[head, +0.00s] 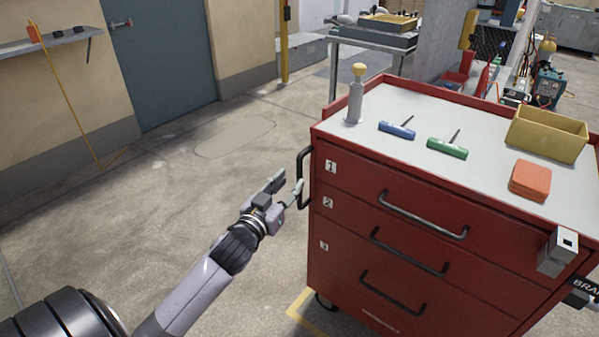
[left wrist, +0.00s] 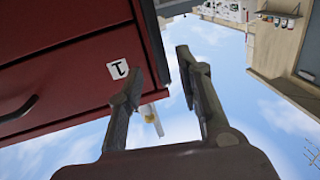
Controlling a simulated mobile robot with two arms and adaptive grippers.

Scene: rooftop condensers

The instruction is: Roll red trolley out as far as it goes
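The red trolley (head: 340,250) stands at the right in the head view, with numbered drawers and a grey top. A black upright handle (head: 303,178) is on its left corner beside the drawer marked 1. My left gripper (head: 290,182) is just left of this handle, fingers apart and pointing towards it. In the left wrist view the two fingers (left wrist: 158,62) are spread, with a dark bar, seemingly the handle (left wrist: 153,40), near the gap between the tips. I cannot tell whether they touch it. The red trolley front (left wrist: 60,60) fills the upper left there.
On the trolley top are a grey cylinder with a yellow knob (head: 354,98), blue (head: 397,130) and green (head: 447,148) tools, a yellow bin (head: 547,134) and orange pads (head: 529,180). Floor to the left is clear.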

